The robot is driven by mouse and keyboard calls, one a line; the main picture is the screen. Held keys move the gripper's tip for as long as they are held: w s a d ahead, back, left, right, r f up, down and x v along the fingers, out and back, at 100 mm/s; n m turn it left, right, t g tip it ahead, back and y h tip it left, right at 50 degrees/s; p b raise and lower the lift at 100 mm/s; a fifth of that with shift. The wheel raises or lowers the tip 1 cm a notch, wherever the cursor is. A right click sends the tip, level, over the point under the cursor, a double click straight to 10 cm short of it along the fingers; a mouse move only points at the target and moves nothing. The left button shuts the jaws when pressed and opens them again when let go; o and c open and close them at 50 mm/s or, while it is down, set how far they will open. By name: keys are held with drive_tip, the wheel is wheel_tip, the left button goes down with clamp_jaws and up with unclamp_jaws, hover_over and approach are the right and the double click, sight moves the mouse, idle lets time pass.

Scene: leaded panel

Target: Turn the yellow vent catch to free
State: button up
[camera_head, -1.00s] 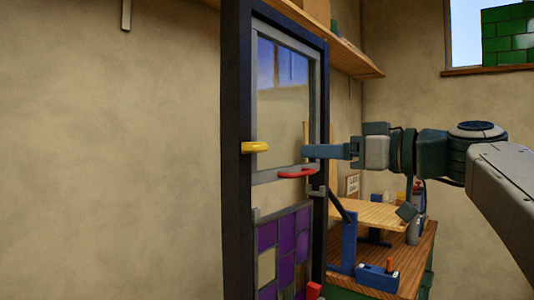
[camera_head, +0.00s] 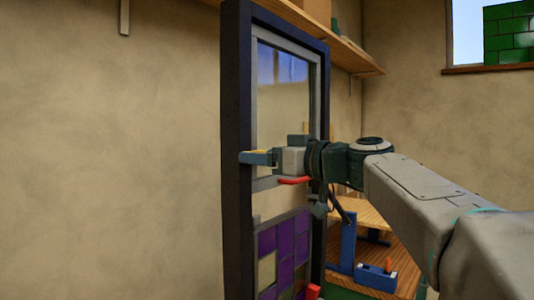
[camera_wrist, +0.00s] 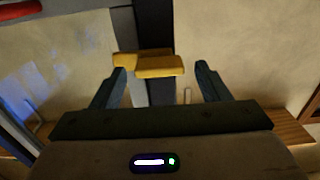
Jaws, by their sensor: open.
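The yellow vent catch (camera_wrist: 150,65) lies across the dark frame post in the wrist view, between the tips of my open gripper (camera_wrist: 161,72). Its left end is close to the left finger; I cannot tell if they touch. There is a gap between its right end and the right finger. In the head view my gripper (camera_head: 256,158) is at the left post of the panel frame (camera_head: 237,220) and hides most of the catch.
A red handle (camera_head: 293,181) sits just below my gripper on the panel's middle rail, and it shows at the wrist view's top left (camera_wrist: 20,10). Purple leaded glass (camera_head: 285,245) fills the lower panel. A wooden shelf (camera_head: 350,62) is above right. A bench with a blue tool (camera_head: 375,275) stands behind.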

drive_tip(key=c, duration=1)
drive_tip(key=shift+w+d+f+m+b, duration=0.1)
drive_tip(key=shift+m+b, duration=0.3)
drive_tip(key=shift+m, duration=4.05)
drive_tip(key=shift+w+f+m+b, duration=0.1)
drive_tip(key=shift+m+b, duration=0.25)
drive_tip(key=shift+m, duration=4.1)
